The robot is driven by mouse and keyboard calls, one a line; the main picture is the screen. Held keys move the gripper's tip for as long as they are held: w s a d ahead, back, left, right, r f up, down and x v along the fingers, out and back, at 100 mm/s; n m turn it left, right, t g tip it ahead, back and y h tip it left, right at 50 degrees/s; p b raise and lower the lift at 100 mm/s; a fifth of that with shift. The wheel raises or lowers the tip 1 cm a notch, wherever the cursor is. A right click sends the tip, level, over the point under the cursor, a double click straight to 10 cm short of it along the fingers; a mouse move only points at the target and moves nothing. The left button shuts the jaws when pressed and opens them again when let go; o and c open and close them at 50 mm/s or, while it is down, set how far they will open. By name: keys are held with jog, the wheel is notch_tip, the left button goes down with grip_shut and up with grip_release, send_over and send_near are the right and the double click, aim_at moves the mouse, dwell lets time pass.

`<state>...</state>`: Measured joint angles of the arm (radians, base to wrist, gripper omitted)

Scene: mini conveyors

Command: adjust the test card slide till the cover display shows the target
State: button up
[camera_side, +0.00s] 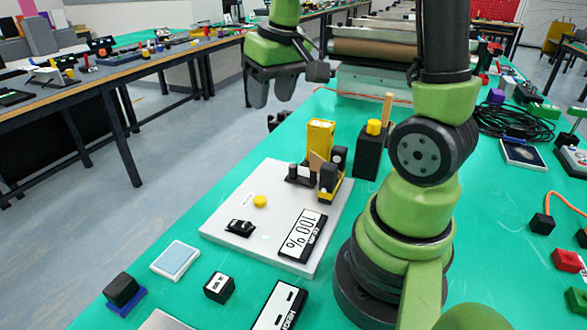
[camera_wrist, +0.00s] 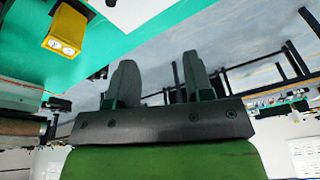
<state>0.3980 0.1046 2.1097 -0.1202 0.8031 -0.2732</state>
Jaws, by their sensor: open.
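A pale grey board (camera_side: 225,210) lies on the green bench. A dark-framed display (camera_side: 302,236) at its near right reads what looks like 100 %; its small label is too small to read. At the board's far side stand a yellow sensor-like block (camera_side: 320,138), a black slide-like piece (camera_side: 300,174) and a small brown card (camera_side: 317,163), partly hidden by black parts. I cannot tell for sure which piece is the test card slide. My gripper (camera_side: 272,93) is open and empty, high beyond the board's far left, apart from everything. Its two fingers show in the wrist view (camera_wrist: 160,75).
The board also carries a yellow button (camera_side: 260,202) and a black switch (camera_side: 240,228). A black block with a yellow top (camera_side: 372,145) stands behind it. A pale blue pad (camera_side: 175,260) and small black boxes (camera_side: 220,287) lie in front. The yellow block shows in the wrist view (camera_wrist: 68,30).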

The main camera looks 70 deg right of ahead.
aim_at(293, 165)
jog(key=d+f+g, duration=0.1)
jog(key=d+f, duration=0.2)
jog(key=d+f+g, duration=0.1)
jog(key=d+f, duration=0.2)
jog(key=f, duration=0.1)
jog(key=d+f, duration=0.3)
jog(key=shift+f+g, duration=0.35)
jog(key=shift+g, duration=0.05)
jog(key=shift+f, duration=0.35)
notch_tip(293, 165, down, 10)
jog(key=shift+r, duration=0.2)
grip_shut()
